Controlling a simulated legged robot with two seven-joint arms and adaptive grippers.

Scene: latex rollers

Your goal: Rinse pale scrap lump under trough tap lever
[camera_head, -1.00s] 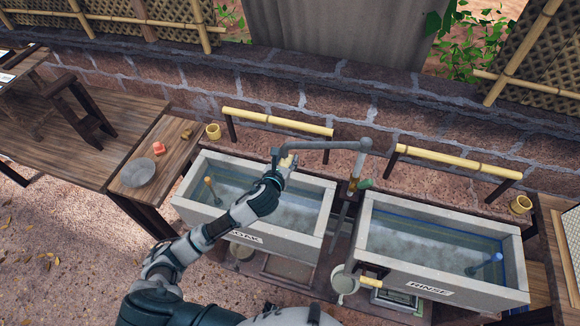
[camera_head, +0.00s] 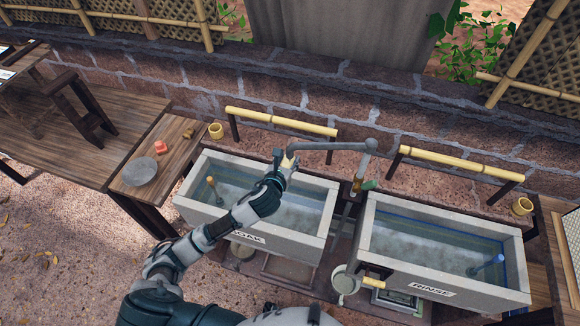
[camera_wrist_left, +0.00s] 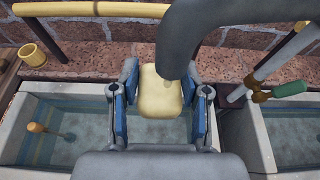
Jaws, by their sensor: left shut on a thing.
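My left gripper (camera_head: 285,164) is shut on the pale scrap lump (camera_wrist_left: 160,95), which sits between its blue finger pads in the left wrist view. The lump is above the SOAK trough (camera_head: 335,215), just by the open end of the grey tap spout (camera_head: 330,146). In the left wrist view the spout (camera_wrist_left: 193,35) covers part of the lump's top, so I cannot tell whether they touch. The tap's green lever (camera_head: 369,184) is on the tap post, right of the gripper. No stream of water is clearly visible. My right gripper is not in view.
The RINSE trough (camera_head: 515,262) stands to the right. Bamboo rails (camera_head: 280,122) run behind the troughs. A side table holds a grey round dish (camera_head: 139,171) and a red piece (camera_head: 161,146). A yellow cup (camera_head: 215,130) stands on the ledge at the back left.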

